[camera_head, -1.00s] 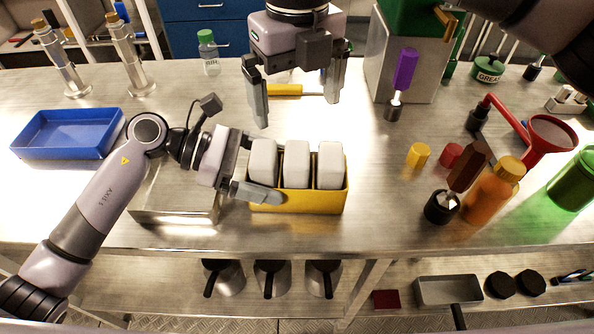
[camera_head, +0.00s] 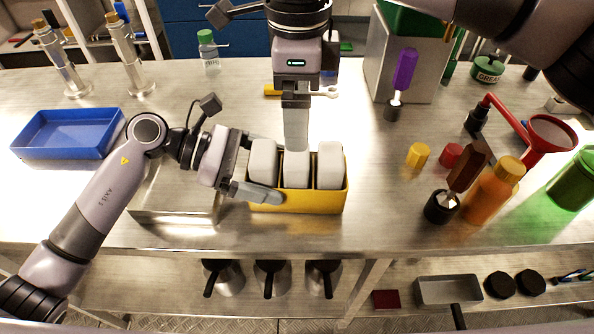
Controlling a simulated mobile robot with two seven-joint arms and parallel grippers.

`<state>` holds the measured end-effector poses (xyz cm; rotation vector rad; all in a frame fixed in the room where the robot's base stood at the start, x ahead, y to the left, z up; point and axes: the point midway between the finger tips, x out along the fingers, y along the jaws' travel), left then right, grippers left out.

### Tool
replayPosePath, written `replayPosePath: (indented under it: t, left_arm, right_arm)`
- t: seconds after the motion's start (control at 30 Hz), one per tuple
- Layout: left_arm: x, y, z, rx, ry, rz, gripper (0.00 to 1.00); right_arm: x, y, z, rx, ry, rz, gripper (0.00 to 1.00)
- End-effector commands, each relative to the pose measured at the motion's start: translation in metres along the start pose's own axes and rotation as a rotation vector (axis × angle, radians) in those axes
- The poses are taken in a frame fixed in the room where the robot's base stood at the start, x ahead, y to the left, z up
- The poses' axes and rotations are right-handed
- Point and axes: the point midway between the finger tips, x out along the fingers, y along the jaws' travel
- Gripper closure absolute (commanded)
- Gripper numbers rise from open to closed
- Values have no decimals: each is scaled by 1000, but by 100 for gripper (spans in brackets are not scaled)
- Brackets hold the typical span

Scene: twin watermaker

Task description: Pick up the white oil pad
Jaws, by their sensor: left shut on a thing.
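Three white oil pads (camera_head: 330,165) stand upright side by side in a yellow holder (camera_head: 310,202) near the table's front edge. My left gripper (camera_head: 262,165) comes from the left at the holder's left end. One finger is in front of the holder and the other behind, shut on the holder beside the left pad (camera_head: 263,160). My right gripper (camera_head: 296,145) points down from above, its visible finger ending just behind the top of the middle pad (camera_head: 296,172). Its other finger is hidden, so I cannot tell its opening or any contact.
A blue tray (camera_head: 68,157) lies at the left. A metal box (camera_head: 400,70) and a purple-handled tool (camera_head: 404,75) stand behind right. An orange bottle (camera_head: 493,190), a red funnel (camera_head: 545,135) and yellow and red caps are at the right.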

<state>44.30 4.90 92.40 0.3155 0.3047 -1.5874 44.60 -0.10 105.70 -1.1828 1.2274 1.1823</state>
Motion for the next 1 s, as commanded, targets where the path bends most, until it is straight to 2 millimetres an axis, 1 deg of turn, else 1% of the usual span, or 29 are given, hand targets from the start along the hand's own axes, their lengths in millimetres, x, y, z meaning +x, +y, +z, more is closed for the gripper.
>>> replayPosePath:
  t: [0.03, 0.13, 0.2, 0.47, 0.73, 0.83, 1.0]
  left_arm:
    - [0, 0, 1, 1, -2, 0, 38]
    - [0, 0, 1, 1, -2, 0, 38]
    - [0, 0, 1, 1, -2, 0, 38]
    - [0, 0, 1, 1, -2, 0, 38]
    - [0, 0, 1, 1, -2, 0, 38]
    - [0, 0, 1, 1, -2, 0, 38]
    - [0, 0, 1, 1, -2, 0, 38]
  right_arm:
    - [11, 0, 0, 2, 1, 3, 0]
    - [27, 0, 0, 3, 1, 2, 0]
    - [35, 0, 0, 3, 0, 1, 0]
    - [51, 1, 0, 3, 0, 1, 0]
    - [89, 5, 1, 4, -1, 2, 0]
    - [94, 4, 1, 4, -1, -1, 0]
    - [94, 4, 1, 4, -1, -1, 0]
